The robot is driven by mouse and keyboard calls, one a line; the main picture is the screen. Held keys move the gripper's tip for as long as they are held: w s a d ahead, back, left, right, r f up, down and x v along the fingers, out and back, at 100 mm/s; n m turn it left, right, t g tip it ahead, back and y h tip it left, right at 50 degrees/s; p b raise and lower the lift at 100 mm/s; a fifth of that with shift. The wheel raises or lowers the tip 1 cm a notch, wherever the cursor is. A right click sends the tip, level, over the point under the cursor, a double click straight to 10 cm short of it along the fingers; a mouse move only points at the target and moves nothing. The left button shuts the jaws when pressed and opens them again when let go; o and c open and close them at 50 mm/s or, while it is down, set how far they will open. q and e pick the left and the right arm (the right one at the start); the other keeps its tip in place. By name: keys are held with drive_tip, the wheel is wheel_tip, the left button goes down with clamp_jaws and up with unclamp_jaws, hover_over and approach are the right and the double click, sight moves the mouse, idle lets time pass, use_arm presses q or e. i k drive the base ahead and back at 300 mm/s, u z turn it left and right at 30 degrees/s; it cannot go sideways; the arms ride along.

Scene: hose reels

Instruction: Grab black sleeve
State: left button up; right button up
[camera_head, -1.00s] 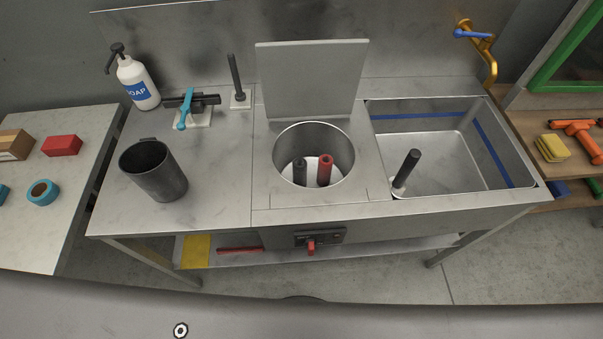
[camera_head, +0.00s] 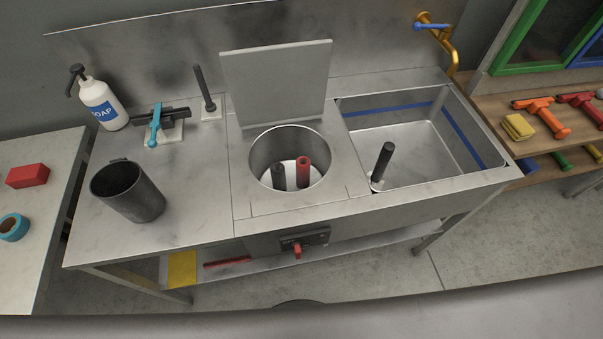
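A black sleeve (camera_head: 278,176) stands upright inside the round metal well (camera_head: 252,158) in the counter. A red sleeve (camera_head: 303,172) stands upright close to its right. The lower ends of both are partly hidden by the well's front wall. Other black rods show: one on a white base (camera_head: 382,163) in the sink's left front corner, and one on a square plate (camera_head: 205,88) at the back of the counter. Neither of my grippers is in view.
The well's square lid (camera_head: 276,85) stands open behind it. A dark mug (camera_head: 127,192), a soap bottle (camera_head: 101,105) and a blue-handled clamp (camera_head: 155,124) stand on the left counter. The sink (camera_head: 425,140) lies right. A shelf with tools (camera_head: 545,117) is far right.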

sight(278, 173)
drive_tip(key=u, duration=2.65)
drive_tip(key=k, duration=1.85)
drive_tip(key=z, duration=2.25)
drive_tip(key=i, duration=0.5)
drive_tip(key=u, duration=0.05)
